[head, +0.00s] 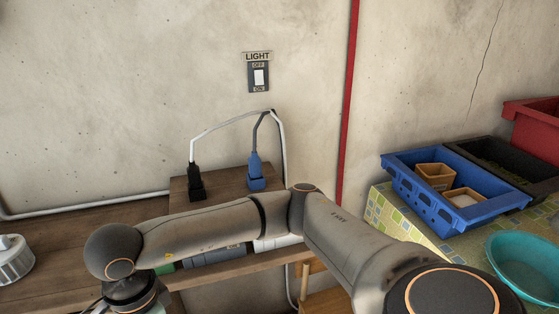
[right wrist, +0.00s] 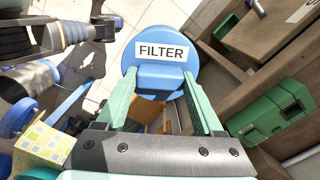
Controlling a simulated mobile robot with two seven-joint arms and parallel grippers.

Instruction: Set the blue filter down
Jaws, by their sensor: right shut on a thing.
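The blue filter (right wrist: 160,72) shows in the right wrist view as a round blue body with a white label reading FILTER. My right gripper (right wrist: 158,84) has its two pale green fingers on either side of it and is shut on it. Tiled floor shows beyond the filter, and I cannot tell its height above any surface. In the head view my right arm crosses the lower middle, and its gripper and the filter are out of sight. My left gripper is not in view.
A wooden bench (head: 60,250) with a silver-white capped part (head: 14,260) lies left. A raised wooden block (head: 225,183) holds black and blue plugs. A blue crate (head: 400,190) and a teal bowl (head: 525,262) stand on a tiled table right. A green case (right wrist: 270,112) sits on wooden shelving.

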